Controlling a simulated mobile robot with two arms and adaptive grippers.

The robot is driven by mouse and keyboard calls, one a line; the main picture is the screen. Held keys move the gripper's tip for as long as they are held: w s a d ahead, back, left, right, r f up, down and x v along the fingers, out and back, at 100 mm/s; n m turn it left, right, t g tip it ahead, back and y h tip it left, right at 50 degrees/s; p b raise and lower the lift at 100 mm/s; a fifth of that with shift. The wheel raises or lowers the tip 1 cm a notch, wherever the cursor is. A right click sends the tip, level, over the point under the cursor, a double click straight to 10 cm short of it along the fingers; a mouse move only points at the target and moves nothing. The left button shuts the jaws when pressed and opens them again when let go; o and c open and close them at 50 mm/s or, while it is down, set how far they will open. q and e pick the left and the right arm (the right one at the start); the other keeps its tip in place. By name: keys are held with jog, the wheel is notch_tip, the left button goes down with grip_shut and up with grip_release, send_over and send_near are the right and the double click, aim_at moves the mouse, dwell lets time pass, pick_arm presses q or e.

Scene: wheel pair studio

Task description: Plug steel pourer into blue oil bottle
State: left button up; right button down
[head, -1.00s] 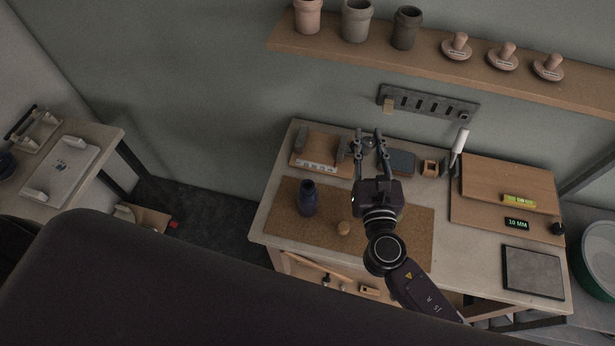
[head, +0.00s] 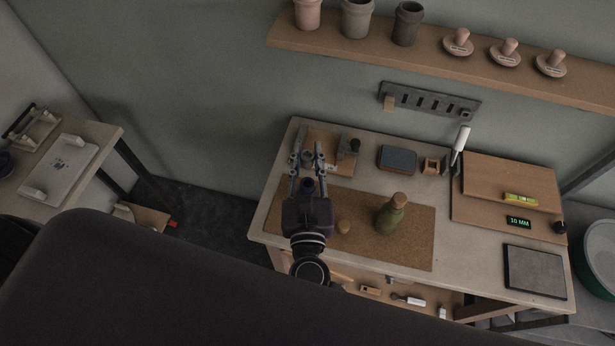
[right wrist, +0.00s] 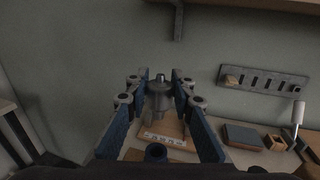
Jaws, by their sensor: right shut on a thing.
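My right gripper (head: 307,158) reaches over the left part of the cork mat, its fingers pointing at the back wall. In the right wrist view its fingers (right wrist: 160,90) are closed on a small grey metal piece, which looks like the steel pourer (right wrist: 158,88). The blue oil bottle (head: 308,187) is mostly hidden under the gripper. Its dark open mouth (right wrist: 155,152) shows between the fingers in the right wrist view, nearer the wrist than the pourer. The pourer appears apart from the bottle; its height above it is hard to judge. My left gripper is not in view.
Behind are a labelled wooden board (head: 340,167) and a dark box (head: 397,159). A wooden shelf (head: 430,55) hangs above.

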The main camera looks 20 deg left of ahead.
jog(key=shift+f+b, duration=2.4)
jog(key=shift+f, duration=0.4)
jog(key=shift+f, duration=0.15)
jog(key=shift+f+b, duration=1.1)
jog(key=shift+f, duration=0.25)
jog(key=c, duration=1.6)
grip_release()
